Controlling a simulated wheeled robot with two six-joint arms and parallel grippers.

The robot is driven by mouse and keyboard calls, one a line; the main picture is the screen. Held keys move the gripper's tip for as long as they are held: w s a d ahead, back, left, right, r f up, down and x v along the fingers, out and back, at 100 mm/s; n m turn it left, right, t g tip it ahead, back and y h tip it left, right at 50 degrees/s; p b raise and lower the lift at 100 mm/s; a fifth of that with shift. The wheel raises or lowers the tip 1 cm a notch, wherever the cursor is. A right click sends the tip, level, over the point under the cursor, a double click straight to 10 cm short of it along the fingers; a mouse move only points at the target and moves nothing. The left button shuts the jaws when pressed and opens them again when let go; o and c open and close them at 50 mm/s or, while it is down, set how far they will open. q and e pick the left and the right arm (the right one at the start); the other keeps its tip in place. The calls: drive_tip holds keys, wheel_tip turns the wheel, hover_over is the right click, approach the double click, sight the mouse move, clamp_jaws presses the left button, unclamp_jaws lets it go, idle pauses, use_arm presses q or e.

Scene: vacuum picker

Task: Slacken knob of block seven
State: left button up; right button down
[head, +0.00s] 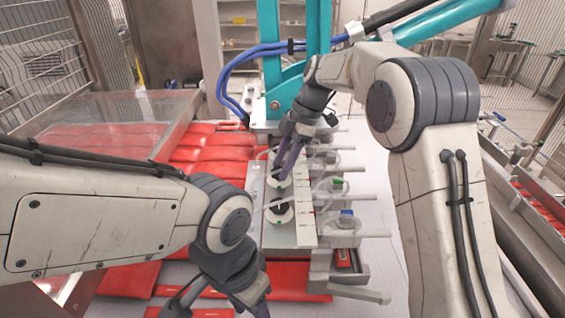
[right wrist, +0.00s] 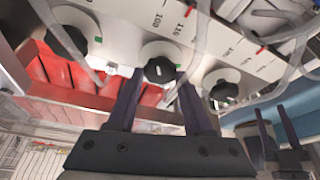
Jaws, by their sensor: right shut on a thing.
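A pale rail with scale marks (head: 303,205) carries a row of white round blocks with black knobs. My right gripper (head: 286,166) reaches down to the far part of this row. In the right wrist view its two dark fingers (right wrist: 158,88) are shut on the black knob (right wrist: 159,70) of the middle block (right wrist: 163,49). I cannot read a block number, so I cannot tell which is block seven. My left gripper (head: 220,302) hangs low at the front, its fingers apart and empty; its tips are partly cut off by the frame.
Neighbouring knobs (right wrist: 68,40) and (right wrist: 223,91) sit close on both sides of the held one. Clear hoses (head: 365,235) run off the rail's right side. A teal arm with blue hoses (head: 262,50) stands behind. Red packs (head: 215,155) lie at the left.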

idle(0.3)
drive_tip(key=shift+c, duration=1.5)
unclamp_jaws()
drive_tip(key=v, duration=1)
drive_tip(key=shift+r+b, duration=0.25)
drive_tip(key=shift+b, duration=0.15)
drive_tip(key=shift+d, duration=0.1)
